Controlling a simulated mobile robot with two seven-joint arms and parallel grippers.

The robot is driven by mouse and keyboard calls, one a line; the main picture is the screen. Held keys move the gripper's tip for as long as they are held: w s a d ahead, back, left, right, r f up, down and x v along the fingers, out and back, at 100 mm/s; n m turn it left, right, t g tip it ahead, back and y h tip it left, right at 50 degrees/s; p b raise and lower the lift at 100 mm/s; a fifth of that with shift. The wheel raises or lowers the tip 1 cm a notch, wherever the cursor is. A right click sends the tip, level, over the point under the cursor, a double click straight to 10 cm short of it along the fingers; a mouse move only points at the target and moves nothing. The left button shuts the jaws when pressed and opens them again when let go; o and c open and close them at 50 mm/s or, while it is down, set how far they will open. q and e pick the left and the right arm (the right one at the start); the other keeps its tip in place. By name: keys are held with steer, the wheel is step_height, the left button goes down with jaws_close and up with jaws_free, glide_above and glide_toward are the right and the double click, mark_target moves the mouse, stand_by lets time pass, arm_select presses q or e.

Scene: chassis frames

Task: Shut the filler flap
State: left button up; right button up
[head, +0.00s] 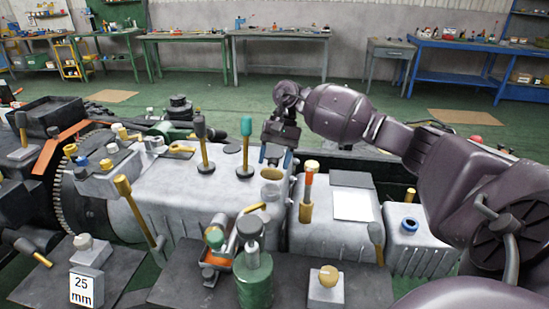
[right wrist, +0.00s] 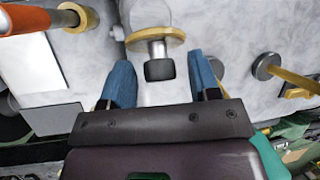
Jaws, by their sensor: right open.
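My right gripper (head: 275,158) reaches in from the right over the grey housing (head: 228,190), its blue fingers pointing down. It is open. Just below it in the head view is a round brass fitting (head: 271,175) on the housing top, which I take to be the filler with its flap. In the right wrist view a brass disc (right wrist: 142,40) with a short metal stem and a dark knob (right wrist: 160,70) shows between the open fingers (right wrist: 160,80). I cannot tell whether the fingers touch it, or how far the flap stands open. My left gripper is not in view.
An orange-handled lever (head: 308,185) stands right of the fitting, beside a white plate (head: 353,205). A green-knobbed lever (head: 246,140) and a black-knobbed lever (head: 202,140) stand to its left. A green bottle-like can (head: 253,280) is in front. Workbenches line the back wall.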

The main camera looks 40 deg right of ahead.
jaws_close()
